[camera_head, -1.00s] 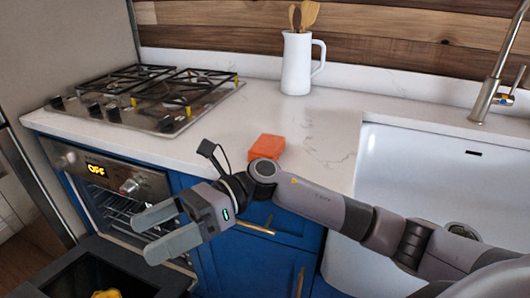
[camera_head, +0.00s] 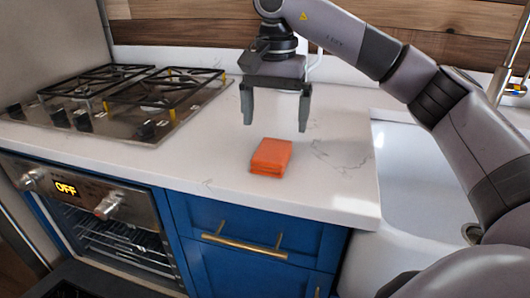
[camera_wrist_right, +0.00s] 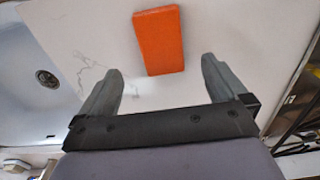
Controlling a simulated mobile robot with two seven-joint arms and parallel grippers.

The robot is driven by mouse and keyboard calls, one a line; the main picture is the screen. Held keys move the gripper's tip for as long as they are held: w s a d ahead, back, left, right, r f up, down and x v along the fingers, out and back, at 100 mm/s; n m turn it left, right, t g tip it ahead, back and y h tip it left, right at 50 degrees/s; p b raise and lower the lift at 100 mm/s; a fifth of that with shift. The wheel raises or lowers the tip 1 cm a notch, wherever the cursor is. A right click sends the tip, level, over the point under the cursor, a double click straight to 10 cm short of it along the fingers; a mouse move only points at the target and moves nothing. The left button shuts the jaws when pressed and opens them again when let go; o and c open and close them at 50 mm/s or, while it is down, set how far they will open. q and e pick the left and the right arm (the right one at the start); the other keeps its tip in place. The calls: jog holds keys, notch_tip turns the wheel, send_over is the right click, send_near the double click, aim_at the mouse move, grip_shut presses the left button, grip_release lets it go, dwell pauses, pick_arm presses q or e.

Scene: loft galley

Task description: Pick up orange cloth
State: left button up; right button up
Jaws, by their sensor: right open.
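The orange cloth (camera_head: 270,157) is a folded block lying flat on the white counter, near its front edge, between the stove and the sink. My right gripper (camera_head: 275,124) is open and empty, with its fingers pointing down above the counter, a little behind and above the cloth. In the right wrist view the cloth (camera_wrist_right: 159,40) lies beyond the open right fingertips (camera_wrist_right: 161,78), roughly centred between them and not touched. My left gripper is not in view.
The gas stove (camera_head: 125,98) is at left, with an oven (camera_head: 90,215) below it. The white sink (camera_head: 415,170) is at right, partly behind my right arm. A blue drawer (camera_head: 245,232) with a brass handle is below the cloth. The counter (camera_head: 200,150) around the cloth is clear.

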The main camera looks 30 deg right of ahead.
aim_at(272, 151)
jog(key=f, duration=0.6)
jog(key=shift+s+a+f, duration=0.25)
jog(key=shift+a+f, duration=0.05)
jog(key=shift+a, duration=0.1)
jog(key=c, duration=1.1)
